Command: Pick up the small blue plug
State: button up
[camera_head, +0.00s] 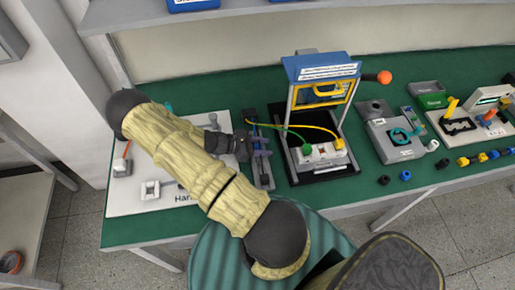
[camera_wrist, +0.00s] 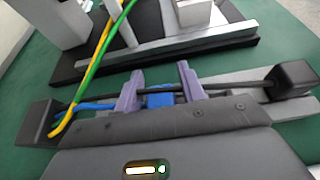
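The small blue plug (camera_wrist: 160,97) shows in the wrist view between the two purple fingers of my gripper (camera_wrist: 160,78). The fingers stand apart, with the plug low in the gap; I cannot tell whether either finger touches it. A blue cable (camera_wrist: 95,105) shows to the left of the fingers. In the head view my gripper (camera_head: 263,147) reaches over the narrow grey holder (camera_head: 265,178), left of the hub motor fixture. The plug cannot be made out there.
The fixture (camera_head: 318,175) has a white block with green and yellow cables and a raised yellow-framed blue cover (camera_head: 320,68). A grey device (camera_head: 392,140) and small connectors lie to the right on the green table (camera_head: 225,100). A white board (camera_head: 125,200) lies at left.

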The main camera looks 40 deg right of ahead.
jog(key=c, duration=0.7)
jog(key=shift+r, duration=0.15)
notch_tip(320, 180, up, 10)
jog(key=b, duration=0.1)
dwell(0.4)
